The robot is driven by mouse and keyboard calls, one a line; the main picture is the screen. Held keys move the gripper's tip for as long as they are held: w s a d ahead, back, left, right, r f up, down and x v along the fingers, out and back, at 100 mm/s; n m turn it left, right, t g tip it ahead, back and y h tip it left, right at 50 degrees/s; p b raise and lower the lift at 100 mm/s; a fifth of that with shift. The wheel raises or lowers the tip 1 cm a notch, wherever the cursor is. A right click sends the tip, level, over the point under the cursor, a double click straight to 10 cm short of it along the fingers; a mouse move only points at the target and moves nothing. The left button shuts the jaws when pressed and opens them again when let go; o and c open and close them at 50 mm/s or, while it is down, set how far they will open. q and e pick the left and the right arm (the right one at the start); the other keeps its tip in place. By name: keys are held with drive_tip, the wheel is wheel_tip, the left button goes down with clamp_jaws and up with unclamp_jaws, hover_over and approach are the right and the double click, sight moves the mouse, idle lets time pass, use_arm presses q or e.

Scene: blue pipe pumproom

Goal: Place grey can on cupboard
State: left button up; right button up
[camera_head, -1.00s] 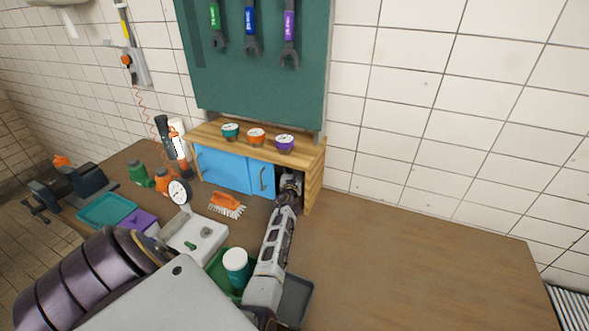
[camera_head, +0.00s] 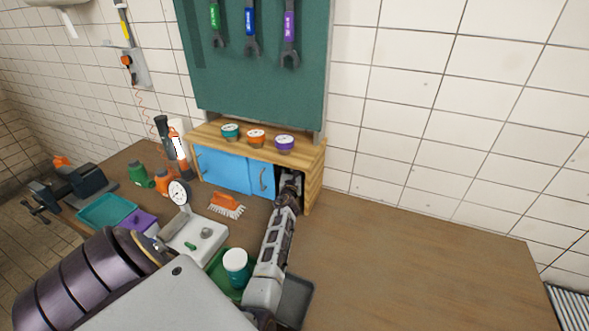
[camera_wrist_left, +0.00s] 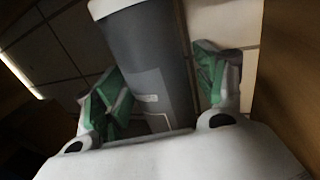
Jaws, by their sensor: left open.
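The wooden cupboard (camera_head: 315,175) stands against the wall with blue doors; its right-hand section is open. My left gripper (camera_head: 290,183) reaches into that open section, and its fingers are largely hidden there in the head view. In the left wrist view the grey can (camera_wrist_left: 150,60), dark grey with a pale end, stands between the green fingers of my left gripper (camera_wrist_left: 155,82). The fingers are open, with a clear gap on the right side of the can; contact on the left cannot be told. The can is hidden in the head view. My right gripper is not in view.
Three small tins, teal (camera_head: 230,131), orange (camera_head: 256,136) and purple (camera_head: 284,143), sit on the cupboard top. An orange brush (camera_head: 225,201), a gauge (camera_head: 179,193) and a white-lidded jar (camera_head: 236,266) are left of my arm. The bench (camera_head: 410,250) is clear on the right.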

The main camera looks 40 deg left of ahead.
use_arm(q)
drive_tip(key=v, duration=0.7)
idle(0.5)
drive_tip(key=shift+s+d, duration=0.1)
drive_tip(key=shift+s, duration=0.05)
